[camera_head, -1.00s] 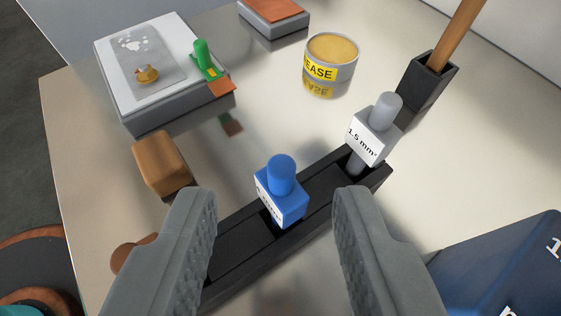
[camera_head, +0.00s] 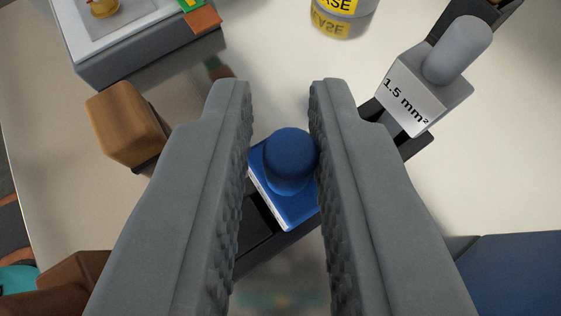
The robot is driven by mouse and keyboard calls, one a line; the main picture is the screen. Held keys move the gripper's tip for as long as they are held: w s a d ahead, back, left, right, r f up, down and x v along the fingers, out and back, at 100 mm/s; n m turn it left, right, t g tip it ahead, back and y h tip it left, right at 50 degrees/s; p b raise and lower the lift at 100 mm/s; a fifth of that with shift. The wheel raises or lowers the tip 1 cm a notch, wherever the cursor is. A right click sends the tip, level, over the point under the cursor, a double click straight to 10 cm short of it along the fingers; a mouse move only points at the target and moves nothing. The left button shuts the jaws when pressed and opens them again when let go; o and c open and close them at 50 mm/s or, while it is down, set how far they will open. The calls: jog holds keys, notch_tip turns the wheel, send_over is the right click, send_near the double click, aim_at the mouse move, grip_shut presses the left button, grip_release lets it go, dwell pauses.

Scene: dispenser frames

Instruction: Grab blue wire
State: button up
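The blue wire piece (camera_head: 289,160), a blue block with a rounded blue knob on top and a pale label edge, stands in the black holder rail (camera_head: 262,222). My gripper (camera_head: 280,95) is around it, one grey finger on each side. The right finger is against or very near the knob; a narrow gap shows on the left. The fingers are still apart, and I cannot see them clamped on the piece. The fingers hide much of the rail.
A grey piece labelled 1.5 mm² (camera_head: 425,85) stands in the rail at the right. A brown block (camera_head: 125,122) is at the left. A grease can (camera_head: 341,12) and a grey tray box (camera_head: 150,50) are behind. A dark blue box (camera_head: 515,275) is at the lower right.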

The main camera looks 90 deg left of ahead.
grip_shut()
